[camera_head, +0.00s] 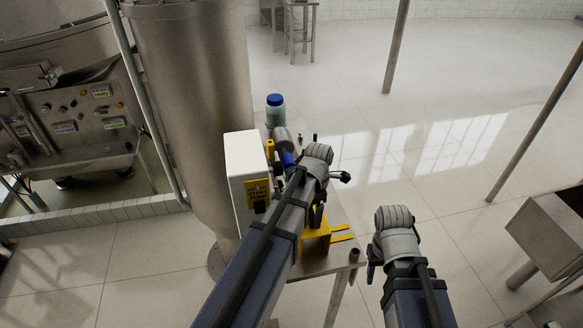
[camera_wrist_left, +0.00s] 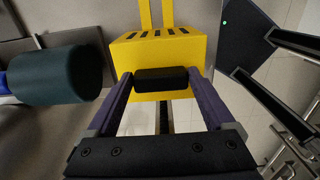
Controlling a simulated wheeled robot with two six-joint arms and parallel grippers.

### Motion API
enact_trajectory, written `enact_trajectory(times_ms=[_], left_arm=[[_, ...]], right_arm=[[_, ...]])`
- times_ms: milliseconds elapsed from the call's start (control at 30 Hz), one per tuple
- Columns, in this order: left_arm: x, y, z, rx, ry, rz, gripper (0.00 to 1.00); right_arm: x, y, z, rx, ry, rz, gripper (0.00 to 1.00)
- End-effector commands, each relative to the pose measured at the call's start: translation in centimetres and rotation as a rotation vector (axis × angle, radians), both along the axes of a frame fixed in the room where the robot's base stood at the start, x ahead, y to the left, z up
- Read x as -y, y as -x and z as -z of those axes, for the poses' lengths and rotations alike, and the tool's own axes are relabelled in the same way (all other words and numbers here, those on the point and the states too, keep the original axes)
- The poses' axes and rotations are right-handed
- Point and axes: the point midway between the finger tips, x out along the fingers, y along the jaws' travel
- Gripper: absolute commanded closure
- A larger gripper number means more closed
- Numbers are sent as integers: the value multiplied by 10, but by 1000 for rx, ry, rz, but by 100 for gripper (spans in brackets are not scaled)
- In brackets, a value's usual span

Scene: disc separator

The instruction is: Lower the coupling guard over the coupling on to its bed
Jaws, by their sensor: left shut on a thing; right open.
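The yellow coupling guard (camera_head: 318,242) is at the front part of the steel table, partly hidden under my left arm. In the left wrist view it is a yellow box (camera_wrist_left: 187,45) with dark slots and a black grip bar (camera_wrist_left: 161,80). My left gripper (camera_head: 317,214) is shut on that bar, one purple finger at each end. I cannot tell whether the guard touches the table. The blue coupling (camera_head: 287,158) lies further back, apart from the guard and partly behind my arm. The bed under it is hidden. My right gripper (camera_head: 373,268) is right of the table; its fingers are unclear.
A white box (camera_head: 244,165) with a yellow label stands on the table's left side. A blue-capped bottle (camera_head: 275,110) stands at its far end. A dark cylinder (camera_wrist_left: 62,74) is left of the guard in the wrist view. Open floor lies right of the table.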

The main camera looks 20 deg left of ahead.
Motion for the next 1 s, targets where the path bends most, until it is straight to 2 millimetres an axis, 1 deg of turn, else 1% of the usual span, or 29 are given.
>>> enact_trajectory(times_ms=[33, 233, 433, 567, 1000], left_arm=[[0, 0, 0, 0, 0, 0, 78], [0, 0, 0, 0, 0, 0, 100], [0, 0, 0, 0, 0, 0, 100], [0, 0, -5, 0, 0, 0, 100], [0, 0, -34, 0, 0, 0, 100]], right_arm=[[0, 0, 0, 0, 0, 0, 50], [0, 0, 0, 0, 0, 0, 50], [0, 0, 0, 0, 0, 0, 50], [0, 0, -5, 0, 0, 0, 50], [0, 0, -34, 0, 0, 0, 50]])
